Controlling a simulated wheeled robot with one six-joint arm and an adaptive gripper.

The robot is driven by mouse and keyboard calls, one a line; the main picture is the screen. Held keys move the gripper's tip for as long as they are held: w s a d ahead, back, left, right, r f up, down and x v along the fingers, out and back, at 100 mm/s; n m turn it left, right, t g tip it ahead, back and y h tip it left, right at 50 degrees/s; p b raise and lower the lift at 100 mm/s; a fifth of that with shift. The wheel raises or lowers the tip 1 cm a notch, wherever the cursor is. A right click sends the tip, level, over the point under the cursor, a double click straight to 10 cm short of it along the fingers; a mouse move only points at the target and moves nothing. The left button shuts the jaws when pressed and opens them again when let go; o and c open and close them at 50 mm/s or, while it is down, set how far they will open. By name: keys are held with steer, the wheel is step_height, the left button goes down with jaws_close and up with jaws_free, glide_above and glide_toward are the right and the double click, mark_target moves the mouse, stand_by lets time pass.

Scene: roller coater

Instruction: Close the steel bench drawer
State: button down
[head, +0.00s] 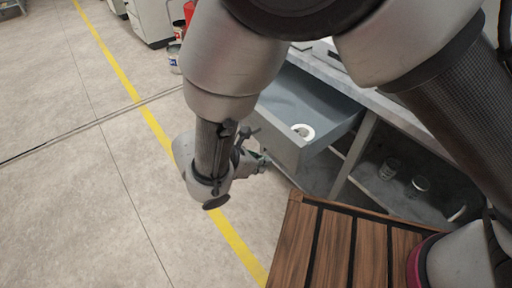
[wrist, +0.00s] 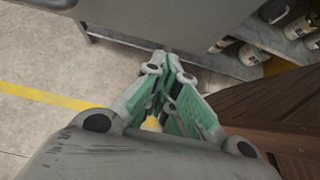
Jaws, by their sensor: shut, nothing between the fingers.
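The steel bench drawer (head: 292,97) is pulled out from under the bench top in the head view. A white ring-shaped item (head: 302,131) lies inside it near the front corner. My gripper (head: 263,160) is low in front of the drawer's front panel, partly hidden behind my wrist. In the wrist view, the gripper's green-padded fingers (wrist: 166,62) are shut and empty, pointing at the grey drawer panel (wrist: 165,20). The tips are close to its lower edge; I cannot tell whether they touch it.
The bench top (head: 352,84) runs along the right. Below it, a shelf (head: 375,190) holds several jars, also seen in the wrist view (wrist: 272,10). Cans (head: 175,60) stand on the floor at the back. The floor (head: 80,190) on the left, with a yellow line, is clear.

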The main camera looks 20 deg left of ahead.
steer(key=shift+w+d+r, duration=0.1)
steer(key=shift+w+d, duration=0.45)
steer(key=shift+w, duration=0.25)
steer(key=shift+w+d, duration=0.5)
steer(key=shift+w, duration=0.25)
